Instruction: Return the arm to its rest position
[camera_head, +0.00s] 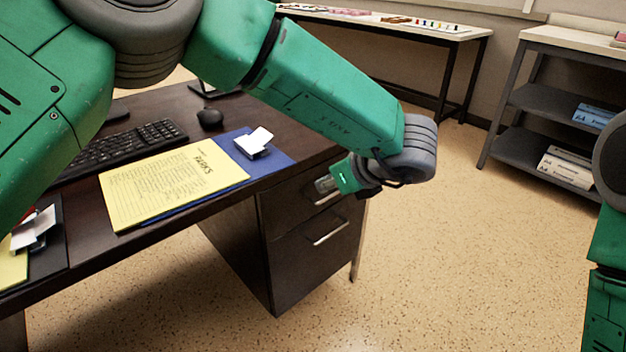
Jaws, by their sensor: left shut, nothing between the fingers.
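My left arm (330,97) is green with grey joints and comes in from the upper left, reaching over the dark desk (183,108). My left gripper (327,185) is at the desk's right end, in front of the upper drawer of the cabinet (286,216). It is small and partly turned away, and its fingers are shut with nothing in them. I cannot tell whether it touches the drawer front. Part of my right arm (606,250) shows at the right edge; its gripper is out of view.
The desk holds a yellow notepad (165,190) on a blue folder, a keyboard (125,146), a mouse (210,118) and a small white card holder (254,142). A shelf unit (530,97) and a long table (440,33) stand behind. The speckled floor (450,260) right of the desk is clear.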

